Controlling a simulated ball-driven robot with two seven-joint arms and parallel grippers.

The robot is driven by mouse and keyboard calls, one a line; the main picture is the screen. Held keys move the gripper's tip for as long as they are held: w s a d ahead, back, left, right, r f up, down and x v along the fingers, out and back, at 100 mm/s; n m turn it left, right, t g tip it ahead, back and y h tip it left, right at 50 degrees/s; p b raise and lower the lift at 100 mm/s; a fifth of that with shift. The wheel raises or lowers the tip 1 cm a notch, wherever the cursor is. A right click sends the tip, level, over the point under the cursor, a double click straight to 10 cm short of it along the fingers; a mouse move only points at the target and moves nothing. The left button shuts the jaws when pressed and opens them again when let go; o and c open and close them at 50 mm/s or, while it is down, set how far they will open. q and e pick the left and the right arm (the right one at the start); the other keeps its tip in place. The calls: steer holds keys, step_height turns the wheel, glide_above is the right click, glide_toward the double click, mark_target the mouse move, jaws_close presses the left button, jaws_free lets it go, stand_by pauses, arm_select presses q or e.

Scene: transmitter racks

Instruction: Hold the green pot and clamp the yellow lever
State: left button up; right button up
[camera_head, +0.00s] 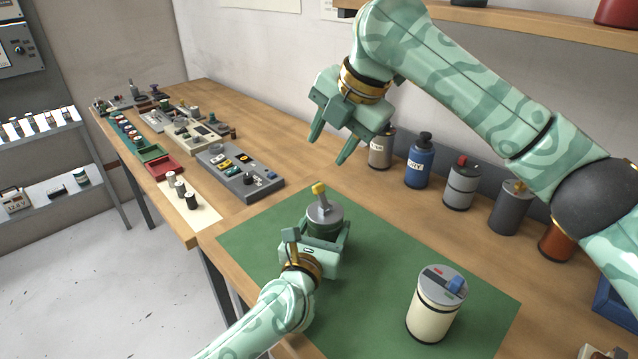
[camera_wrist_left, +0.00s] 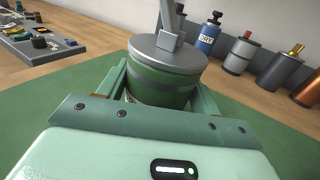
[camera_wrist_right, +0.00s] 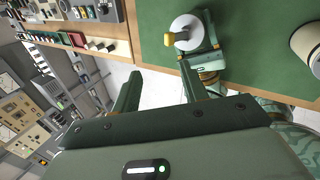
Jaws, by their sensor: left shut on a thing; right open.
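The green pot (camera_head: 324,225) stands on the green mat, with a grey lid on top. It fills the middle of the left wrist view (camera_wrist_left: 160,85). The yellow lever (camera_head: 319,189) sticks up from the lid; it also shows in the right wrist view (camera_wrist_right: 169,39). My left gripper (camera_head: 322,236) is shut around the pot's sides, low in front of it. My right gripper (camera_head: 330,147) is open and empty, above and behind the pot, with its fingers pointing down. It is apart from the lever.
A cream pot with a blue lever (camera_head: 434,305) stands on the mat (camera_head: 390,260) at the right. Several canisters, including a blue one (camera_head: 419,162), line the wall behind. A grey panel (camera_head: 240,172) with knobs lies left of the mat. A shelf (camera_head: 520,22) hangs above.

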mark_target(319, 184)
steer(key=w+f+m, duration=0.1)
steer(key=f+m, duration=0.3)
steer(key=m, duration=0.2)
steer(key=w+a+f+m, duration=0.1)
steer(key=f+m, duration=0.3)
steer(key=m, duration=0.3)
steer(key=w+a+f+m, duration=0.1)
steer(key=f+m, duration=0.2)
steer(key=m, duration=0.4)
steer(key=shift+w+a+f+h, duration=0.1)
steer(key=shift+f+h, duration=0.3)
jaws_close()
